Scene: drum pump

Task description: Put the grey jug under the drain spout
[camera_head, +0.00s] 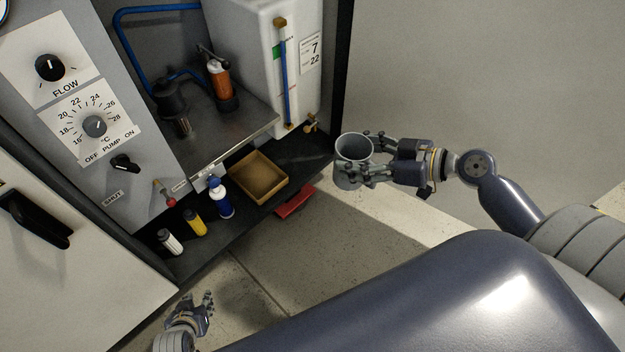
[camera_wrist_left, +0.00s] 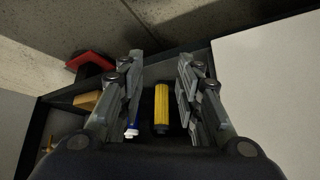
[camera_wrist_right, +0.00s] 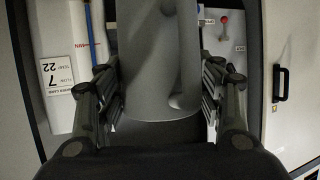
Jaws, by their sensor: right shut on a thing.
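The grey jug (camera_head: 353,147) is held in the air at the right, mouth up, clear of the cabinet's front edge. My right gripper (camera_head: 377,155) is shut on it, fingers on both sides. In the right wrist view the jug (camera_wrist_right: 160,65) fills the middle between the fingers. A small brass tap (camera_head: 311,122) sits low on the white tank, left of the jug. A red-knobbed valve (camera_head: 167,199) is on the panel further left. I cannot tell which is the drain spout. My left gripper (camera_head: 203,303) is open and empty, low in front of the cabinet.
The black lower shelf (camera_head: 303,150) holds a cardboard tray (camera_head: 258,177), a blue-and-white bottle (camera_head: 220,200), a yellow bottle (camera_head: 194,222) and a white bottle (camera_head: 169,242). A red object (camera_head: 295,201) is below the shelf edge. Shelf room right of the tray looks clear.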

